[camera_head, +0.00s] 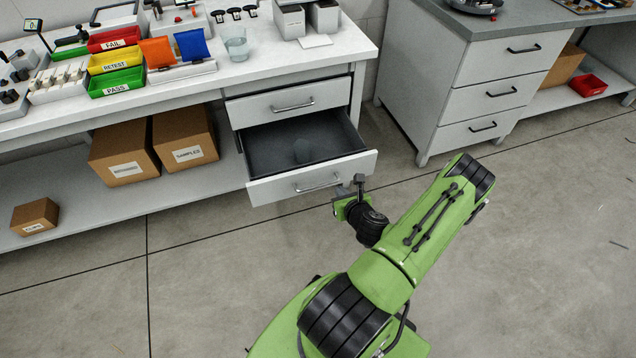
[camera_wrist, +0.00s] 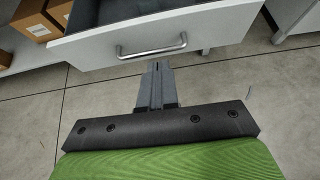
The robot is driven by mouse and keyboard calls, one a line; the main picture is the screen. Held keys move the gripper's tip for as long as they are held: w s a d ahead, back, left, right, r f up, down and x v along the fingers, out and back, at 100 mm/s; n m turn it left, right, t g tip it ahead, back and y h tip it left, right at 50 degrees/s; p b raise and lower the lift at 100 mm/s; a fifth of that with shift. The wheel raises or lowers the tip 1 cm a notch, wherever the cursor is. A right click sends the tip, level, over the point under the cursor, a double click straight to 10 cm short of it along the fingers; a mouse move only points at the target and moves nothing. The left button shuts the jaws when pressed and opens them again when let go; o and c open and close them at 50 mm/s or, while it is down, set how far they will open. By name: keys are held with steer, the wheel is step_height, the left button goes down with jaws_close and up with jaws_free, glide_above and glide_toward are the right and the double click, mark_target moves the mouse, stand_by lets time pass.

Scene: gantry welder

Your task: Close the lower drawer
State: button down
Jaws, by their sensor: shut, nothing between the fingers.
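The lower drawer (camera_head: 313,184) of the white bench is pulled out. In the wrist view my gripper's fingers (camera_wrist: 157,66) are together and empty, pointing at the drawer front just below the handle. I cannot tell whether they touch it.
The upper drawer (camera_head: 289,103) above is shut. Cardboard boxes (camera_head: 184,138) stand on the shelf to the left. A second drawer cabinet (camera_head: 482,90) stands to the right, with open floor between. The floor (camera_head: 200,270) in front is clear.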

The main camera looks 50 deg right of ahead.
steer(key=b, duration=0.2)
glide_toward(323, 168)
step_height(323, 168, down, 3)
steer(key=w+d, duration=0.1)
steer(key=w, duration=0.1)
steer(key=w+d, duration=0.1)
steer(key=w, duration=0.1)
steer(key=shift+w+d+f, duration=0.1)
steer(key=shift+w+d, duration=0.05)
steer(key=shift+d, duration=0.05)
steer(key=shift+w+d, duration=0.25)
